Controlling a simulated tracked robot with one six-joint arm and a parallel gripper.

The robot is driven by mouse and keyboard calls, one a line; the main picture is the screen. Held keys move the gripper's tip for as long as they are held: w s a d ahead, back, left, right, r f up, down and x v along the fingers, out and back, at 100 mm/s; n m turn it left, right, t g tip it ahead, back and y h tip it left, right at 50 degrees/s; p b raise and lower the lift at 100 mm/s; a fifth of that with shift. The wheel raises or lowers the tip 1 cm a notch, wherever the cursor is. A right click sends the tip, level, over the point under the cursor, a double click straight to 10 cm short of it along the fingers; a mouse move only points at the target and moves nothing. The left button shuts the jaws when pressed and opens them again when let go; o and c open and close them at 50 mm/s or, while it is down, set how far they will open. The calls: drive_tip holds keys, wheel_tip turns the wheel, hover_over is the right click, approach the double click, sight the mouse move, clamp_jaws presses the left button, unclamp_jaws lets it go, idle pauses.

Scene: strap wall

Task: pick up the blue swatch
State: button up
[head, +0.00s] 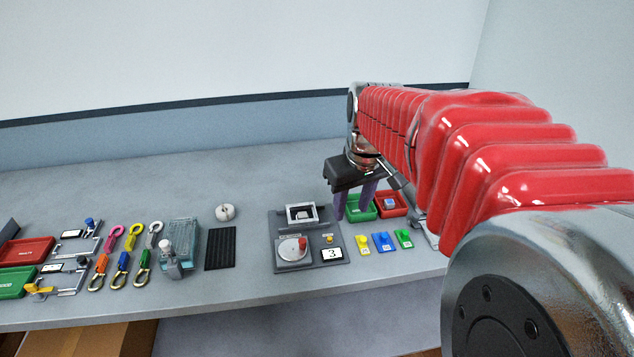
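The blue swatch (382,242) lies flat near the table's front edge, between a yellow swatch (363,244) on its left and a green swatch (403,239) on its right. My gripper (352,212) hangs above the table, up and to the left of the blue swatch in the picture. Its two purple fingers point down and stand apart, with nothing seen between them but the background. It does not touch the blue swatch. My red-sleeved arm covers much of the right side.
A green tray (351,214) and a red tray (405,211) stand behind the swatches. A grey device panel (281,262) with a dial is to the left. Farther left are a black ribbed mat (220,262), coloured hooks and more trays.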

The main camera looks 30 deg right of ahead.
drive_tip(key=w+d+f, duration=0.1)
drive_tip(key=d+f, duration=0.1)
drive_tip(key=d, duration=0.5)
drive_tip(key=w+d+f+g, duration=0.1)
drive_tip(key=d+f, duration=0.2)
drive_tip(key=d, duration=0.4)
drive_tip(key=shift+w+d+f+y, duration=0.3)
drive_tip(key=shift+d+f, duration=0.05)
hover_over(385, 235)
drive_tip(key=f, duration=0.8)
drive_tip(key=shift+s+a+f, duration=0.1)
drive_tip(key=shift+s+a, duration=0.05)
drive_tip(key=shift+s, duration=0.2)
drive_tip(key=shift+f, duration=0.15)
drive_tip(key=shift+f, duration=0.1)
drive_tip(key=shift+w+f, duration=0.15)
drive_tip(key=shift+f, duration=1.1)
drive_tip(key=shift+w+f, duration=0.1)
drive_tip(key=shift+f, duration=1.15)
drive_tip(key=shift+c, duration=0.2)
